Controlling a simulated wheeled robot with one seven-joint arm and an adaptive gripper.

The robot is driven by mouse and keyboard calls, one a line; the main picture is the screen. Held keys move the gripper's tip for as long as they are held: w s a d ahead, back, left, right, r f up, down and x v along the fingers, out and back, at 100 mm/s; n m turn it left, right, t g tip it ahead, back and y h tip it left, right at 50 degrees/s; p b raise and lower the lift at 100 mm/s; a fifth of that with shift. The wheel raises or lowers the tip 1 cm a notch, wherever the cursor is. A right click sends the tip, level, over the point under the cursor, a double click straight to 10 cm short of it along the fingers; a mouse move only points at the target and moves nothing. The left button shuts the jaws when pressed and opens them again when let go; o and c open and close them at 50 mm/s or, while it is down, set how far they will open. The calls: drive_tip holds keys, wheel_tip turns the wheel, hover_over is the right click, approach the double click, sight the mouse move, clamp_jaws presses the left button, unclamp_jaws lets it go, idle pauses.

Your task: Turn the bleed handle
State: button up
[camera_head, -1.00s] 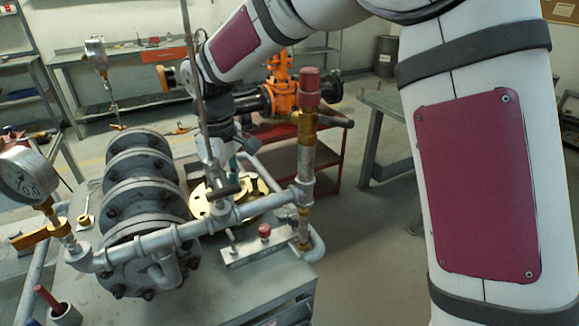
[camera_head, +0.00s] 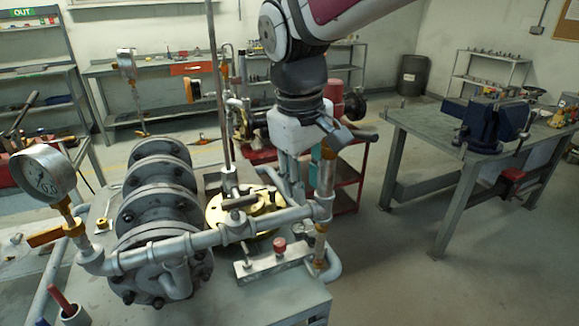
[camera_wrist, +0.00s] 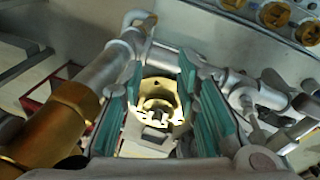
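The yellow flange (camera_head: 262,220) shows past the fingers, lower down, in the wrist view (camera_wrist: 158,88). A dark T-shaped handle (camera_head: 240,201) stands on the pipe, left of my gripper. An orange lever (camera_head: 44,238) sits below the round gauge (camera_head: 43,173) at far left. I cannot tell which of these is the bleed handle.
A thin upright rod (camera_head: 219,90) stands left of my arm. A block with a red knob (camera_head: 279,244) lies in front of the pipe. A bench with a blue vise (camera_head: 492,122) stands right, beyond open floor.

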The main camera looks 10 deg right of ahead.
drive_tip(key=shift+s+d+r, duration=0.1)
drive_tip(key=shift+s+d, duration=0.2)
drive_tip(key=shift+s, duration=0.05)
